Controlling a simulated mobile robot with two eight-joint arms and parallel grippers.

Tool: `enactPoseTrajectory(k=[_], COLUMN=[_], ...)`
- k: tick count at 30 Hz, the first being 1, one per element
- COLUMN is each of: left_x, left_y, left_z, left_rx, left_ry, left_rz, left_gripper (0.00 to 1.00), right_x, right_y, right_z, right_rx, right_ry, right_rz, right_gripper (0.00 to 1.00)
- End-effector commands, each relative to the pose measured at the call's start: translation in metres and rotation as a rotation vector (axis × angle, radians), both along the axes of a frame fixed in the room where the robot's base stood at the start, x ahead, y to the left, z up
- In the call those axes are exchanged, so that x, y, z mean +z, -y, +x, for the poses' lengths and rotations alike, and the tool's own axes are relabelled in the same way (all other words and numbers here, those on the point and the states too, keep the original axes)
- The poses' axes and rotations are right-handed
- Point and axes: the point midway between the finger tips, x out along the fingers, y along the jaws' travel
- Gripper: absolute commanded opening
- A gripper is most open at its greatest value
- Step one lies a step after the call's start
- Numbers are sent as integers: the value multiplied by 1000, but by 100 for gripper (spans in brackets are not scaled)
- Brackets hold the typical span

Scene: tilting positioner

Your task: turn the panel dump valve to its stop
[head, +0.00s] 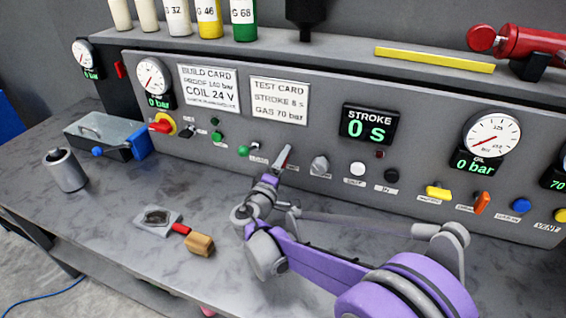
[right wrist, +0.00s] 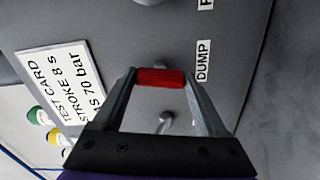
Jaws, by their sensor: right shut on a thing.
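The dump valve's red handle (right wrist: 160,77) is between the two fingertips of my right gripper (right wrist: 161,80) in the right wrist view. The gripper is shut on it, and a finger touches each end. The DUMP label (right wrist: 203,62) is beside the handle on the grey panel. In the head view my right gripper (head: 283,158) is at the lower middle of the panel (head: 330,160), and its fingers mostly hide the handle there. My left gripper is not in view.
Close to the right gripper are a grey knob (head: 319,165) on its right and a green knob (head: 244,151) on its left. The STROKE display (head: 368,124) reads 0 s.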

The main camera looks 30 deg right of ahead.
Motion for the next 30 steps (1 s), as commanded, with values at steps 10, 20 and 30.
enactPoseTrajectory(k=[10,20,30], left_x=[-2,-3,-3], left_y=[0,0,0], left_z=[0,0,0], left_rx=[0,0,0], left_ry=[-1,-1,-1], left_rz=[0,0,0], left_gripper=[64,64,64], right_x=[0,0,0], right_y=[0,0,0], right_z=[0,0,0], right_rx=[0,0,1], right_ry=[-129,-161,-161], right_rz=[-110,-138,-138], right_gripper=[19,19,82])
